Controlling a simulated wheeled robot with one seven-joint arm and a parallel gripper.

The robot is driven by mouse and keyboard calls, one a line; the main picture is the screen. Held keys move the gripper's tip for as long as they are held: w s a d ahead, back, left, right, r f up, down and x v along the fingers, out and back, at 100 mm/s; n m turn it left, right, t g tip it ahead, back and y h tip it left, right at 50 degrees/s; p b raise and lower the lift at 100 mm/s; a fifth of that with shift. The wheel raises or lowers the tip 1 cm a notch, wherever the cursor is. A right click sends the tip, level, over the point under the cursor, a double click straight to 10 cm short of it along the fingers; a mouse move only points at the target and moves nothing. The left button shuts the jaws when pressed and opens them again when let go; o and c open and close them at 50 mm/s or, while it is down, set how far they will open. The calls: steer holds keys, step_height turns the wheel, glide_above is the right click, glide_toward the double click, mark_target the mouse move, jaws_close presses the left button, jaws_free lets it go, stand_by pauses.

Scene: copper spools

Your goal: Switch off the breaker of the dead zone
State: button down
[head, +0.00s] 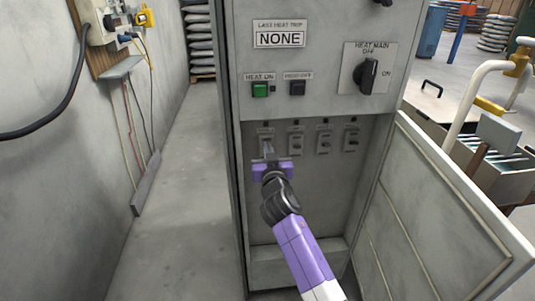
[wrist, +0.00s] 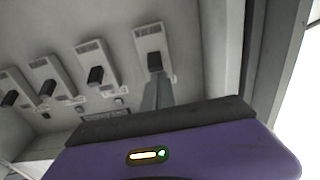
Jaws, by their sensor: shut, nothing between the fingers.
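Several small breakers sit in a row in the open lower bay of the grey cabinet. In the head view they are the far-left breaker (head: 264,137), the second (head: 295,143), the third (head: 324,143) and the far-right one (head: 351,140). Each has a dark toggle on a pale plate, with a small label above too small to read. My gripper (head: 268,152) is shut and empty, its fingertips just in front of the far-left breaker. In the wrist view the shut fingers (wrist: 157,92) point at that breaker's toggle (wrist: 154,62); I cannot tell if they touch.
Above, the cabinet (head: 320,22) has a "LAST HEAT TRIP" plate (head: 279,39) reading "NONE", a green "HEAT ON" button (head: 260,89), a dark button (head: 297,88) and a "HEAT MAIN" knob (head: 367,74). The open door (head: 440,220) stands at right. Floor at left is clear.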

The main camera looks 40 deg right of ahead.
steer(key=f+t+h+b, duration=0.1)
steer(key=b, duration=0.9)
steer(key=f+t+h+b, duration=0.1)
steer(key=f+t+b, duration=0.1)
steer(key=b, duration=0.8)
steer(key=shift+s+a, duration=0.2)
steer(key=shift+s, duration=0.15)
steer(key=shift+b, duration=0.55)
steer(key=shift+r, duration=0.25)
steer(key=shift+r+p, duration=0.1)
steer(key=shift+p, duration=0.2)
